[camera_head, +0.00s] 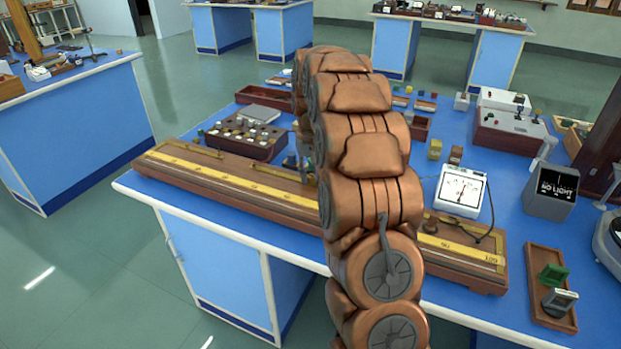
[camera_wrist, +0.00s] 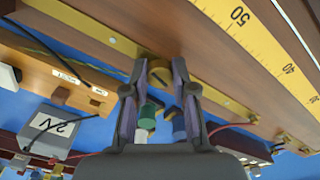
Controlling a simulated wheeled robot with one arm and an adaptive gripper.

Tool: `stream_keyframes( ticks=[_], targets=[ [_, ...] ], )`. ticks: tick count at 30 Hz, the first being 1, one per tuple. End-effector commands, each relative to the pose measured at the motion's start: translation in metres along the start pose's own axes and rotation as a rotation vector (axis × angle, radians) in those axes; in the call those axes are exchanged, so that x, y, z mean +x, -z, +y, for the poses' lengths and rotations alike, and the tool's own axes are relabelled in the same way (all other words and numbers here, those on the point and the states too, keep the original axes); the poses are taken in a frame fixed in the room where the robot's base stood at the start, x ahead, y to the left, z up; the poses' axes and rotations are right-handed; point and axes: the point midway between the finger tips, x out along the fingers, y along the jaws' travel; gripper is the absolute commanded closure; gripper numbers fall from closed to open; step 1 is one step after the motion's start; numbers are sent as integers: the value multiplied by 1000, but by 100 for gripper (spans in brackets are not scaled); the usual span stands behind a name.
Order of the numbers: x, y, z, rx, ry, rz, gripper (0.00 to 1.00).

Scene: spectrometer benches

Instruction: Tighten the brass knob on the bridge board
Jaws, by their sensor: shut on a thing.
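The bridge board (camera_head: 240,188) is a long wooden board with a yellow scale, lying along the front edge of the blue bench. Its wood and scale numbers also fill the top of the wrist view (camera_wrist: 205,62). In the wrist view the brass knob (camera_wrist: 159,76) sits at the board's edge, between the tips of my gripper (camera_wrist: 160,70). My gripper is shut on the knob, one finger on each side. In the head view my arm covers the middle of the board, and the knob cannot be made out there.
A white meter (camera_head: 461,190) stands behind the board's right part. A dark box with several round pieces (camera_head: 240,145) is behind its left part. A wooden tray (camera_head: 540,262) lies at the right. In the wrist view a grey 2V box (camera_wrist: 50,130) and wires lie near the gripper.

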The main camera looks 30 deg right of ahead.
Motion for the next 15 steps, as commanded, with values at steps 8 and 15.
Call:
stream_keyframes(
  ticks=[8, 15],
  targets=[
    [2, -1, 0, 263, 0, -4, 100],
    [2, -1, 1, 491, -1, -3, 100]
  ],
)
